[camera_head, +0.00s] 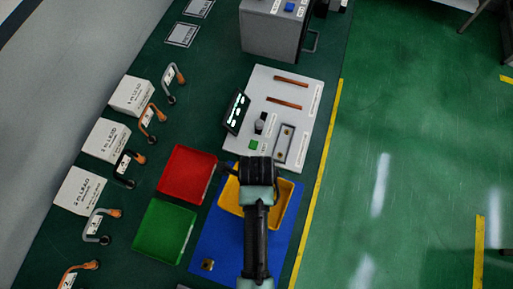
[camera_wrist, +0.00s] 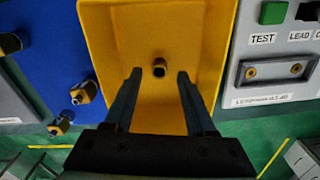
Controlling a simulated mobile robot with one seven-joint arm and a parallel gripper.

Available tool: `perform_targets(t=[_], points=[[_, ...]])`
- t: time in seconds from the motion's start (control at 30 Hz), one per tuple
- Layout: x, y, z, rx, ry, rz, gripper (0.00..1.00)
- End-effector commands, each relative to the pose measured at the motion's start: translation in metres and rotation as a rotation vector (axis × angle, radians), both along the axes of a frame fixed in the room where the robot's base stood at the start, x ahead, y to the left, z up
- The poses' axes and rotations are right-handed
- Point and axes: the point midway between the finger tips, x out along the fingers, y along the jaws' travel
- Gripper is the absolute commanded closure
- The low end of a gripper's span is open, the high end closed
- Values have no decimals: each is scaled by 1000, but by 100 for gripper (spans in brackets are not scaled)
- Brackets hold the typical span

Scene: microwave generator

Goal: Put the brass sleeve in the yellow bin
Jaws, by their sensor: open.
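The yellow bin (camera_head: 286,205) stands on the blue mat, partly hidden by my arm in the head view. In the wrist view the yellow bin (camera_wrist: 100,50) fills the middle. A small brass sleeve with a dark end (camera_wrist: 159,67) shows inside the bin, in line with the gap between my fingertips; it appears to be on the bin floor, apart from both fingers. My gripper (camera_wrist: 158,77) is open over the bin, its fingers pointing into it. The head view shows only its back above the bin.
Similar small brass pieces (camera_wrist: 82,93) lie on the blue mat (camera_head: 215,235) beside the bin. A red bin (camera_head: 187,174) and a green bin (camera_head: 163,230) stand to the left. A test panel (camera_head: 300,90) with a green button lies beyond the yellow bin.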

Motion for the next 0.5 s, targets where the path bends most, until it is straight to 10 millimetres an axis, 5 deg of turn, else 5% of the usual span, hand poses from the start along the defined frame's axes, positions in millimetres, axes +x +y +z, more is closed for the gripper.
perform_targets(t=[0.3, 0.5], points=[[1, 0, 68, 0, -4, 0, 44], [1, 0, 93, 0, -2, 1, 44]])
